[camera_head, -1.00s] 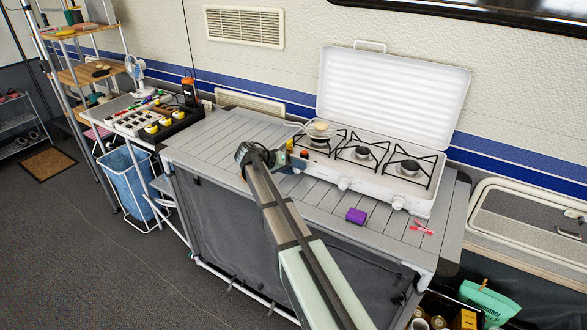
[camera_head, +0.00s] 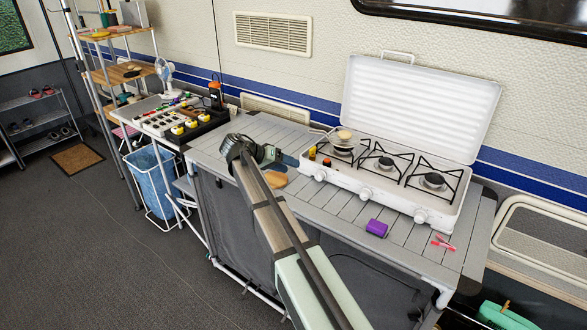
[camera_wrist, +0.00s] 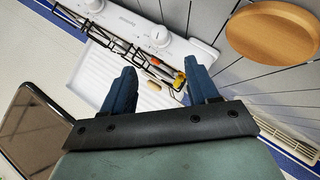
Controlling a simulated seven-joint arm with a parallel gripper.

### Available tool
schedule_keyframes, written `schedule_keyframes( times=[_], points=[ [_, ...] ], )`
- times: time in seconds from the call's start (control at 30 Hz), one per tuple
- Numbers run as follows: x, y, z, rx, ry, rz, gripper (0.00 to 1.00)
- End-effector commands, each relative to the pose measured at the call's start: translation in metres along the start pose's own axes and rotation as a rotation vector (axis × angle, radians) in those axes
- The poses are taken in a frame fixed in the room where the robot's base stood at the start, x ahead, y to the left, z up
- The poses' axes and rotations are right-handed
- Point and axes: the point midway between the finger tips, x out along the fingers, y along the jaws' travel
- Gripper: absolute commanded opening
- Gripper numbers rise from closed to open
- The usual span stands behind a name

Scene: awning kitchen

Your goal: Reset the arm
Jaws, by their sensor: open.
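My gripper (camera_head: 288,160) is above the grey slatted table, to the left of the white gas stove (camera_head: 385,185). In the wrist view its two blue fingers (camera_wrist: 160,86) are spread apart with nothing held between them. Beyond the fingers, the stove, its black pot grates and small red and yellow bottles (camera_wrist: 177,78) show at a distance. A round wooden board (camera_head: 275,181) lies on the table just below the gripper. It also shows in the wrist view (camera_wrist: 272,32), to the right of the fingers.
A purple block (camera_head: 377,228) and a pink-red item (camera_head: 443,243) lie in front of the stove. The stove's raised white lid (camera_head: 420,105) stands behind it. At left are a dark tray with colourful items (camera_head: 185,122), a shelf rack (camera_head: 120,75) and a blue bin (camera_head: 150,180).

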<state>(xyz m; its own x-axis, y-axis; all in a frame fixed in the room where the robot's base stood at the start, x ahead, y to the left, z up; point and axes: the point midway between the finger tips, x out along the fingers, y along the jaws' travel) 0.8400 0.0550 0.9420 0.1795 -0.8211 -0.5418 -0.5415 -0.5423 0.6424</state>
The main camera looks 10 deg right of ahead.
Motion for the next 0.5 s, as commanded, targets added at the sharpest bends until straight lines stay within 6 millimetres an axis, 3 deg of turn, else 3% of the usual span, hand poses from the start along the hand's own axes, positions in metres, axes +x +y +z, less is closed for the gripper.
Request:
schedule_keyframes(
  times=[0.4,0.5],
  points=[
    [-0.0041,-0.0006,0.0005,-0.001,0.0,-0.001,0.59],
    [-0.0078,-0.0089,0.0055,-0.024,0.007,-0.016,0.59]
  ],
)
